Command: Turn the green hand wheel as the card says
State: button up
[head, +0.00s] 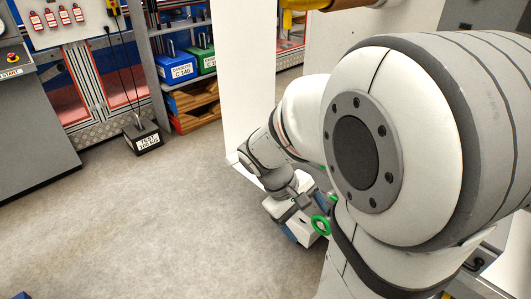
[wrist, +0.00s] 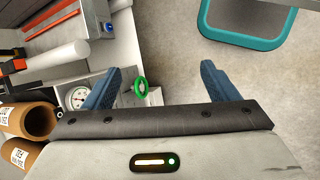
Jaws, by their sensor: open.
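The green hand wheel (wrist: 140,87) shows in the wrist view between the two blue fingers of my gripper (wrist: 160,72), close to the left finger. My gripper is open and holds nothing. I cannot tell whether either finger touches the wheel. In the head view the green wheel (head: 320,225) shows beside my gripper, partly hidden by my arm. A round white gauge (wrist: 77,97) sits left of the wheel in the wrist view. No card with turning instructions is readable in either view.
Brown cylinders (wrist: 30,122) with labels lie at the left of the wrist view. A teal-rimmed object (wrist: 247,42) is at its upper right. The grey floor is mostly clear.

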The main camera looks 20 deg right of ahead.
jog(key=shift+o, duration=0.6)
jog(key=w+d+f+n+g+h+b, duration=0.2)
jog(key=d+f+n+h, duration=0.1)
jog(key=d+f, duration=0.3)
jog(key=shift+w+d+f+h+b, duration=0.3)
jog(key=shift+w+d+f+h, duration=0.1)
jog(key=shift+d+h, duration=0.5)
jog(key=w+d+f+n+t+h+b, duration=0.2)
jog(key=w+f+n+t, duration=0.3)
jog(key=f, duration=0.5)
jog(key=w+d+f+n+t+h+b, duration=0.35)
jog(key=f+n, duration=0.25)
jog(key=f, duration=0.4)
jog(key=w+d+f+n+t+h+b, duration=0.1)
jog(key=w+d+f+n+t+b, duration=0.15)
jog(key=w+f+n, duration=0.5)
jog(key=shift+m+t, duration=0.3)
jog(key=shift+m, duration=0.55)
jog(key=d, duration=0.2)
jog(key=d+f, duration=0.1)
jog(key=d, duration=0.3)
jog(key=shift+w+f+p, duration=0.15)
jog(key=shift+f+p, duration=0.15)
jog(key=shift+f, duration=0.05)
jog(key=shift+c, duration=0.6)
jog(key=c, duration=0.5)
jog(key=shift+c, duration=0.2)
jog(key=shift+a+n, duration=0.1)
jog(key=shift+n, duration=0.3)
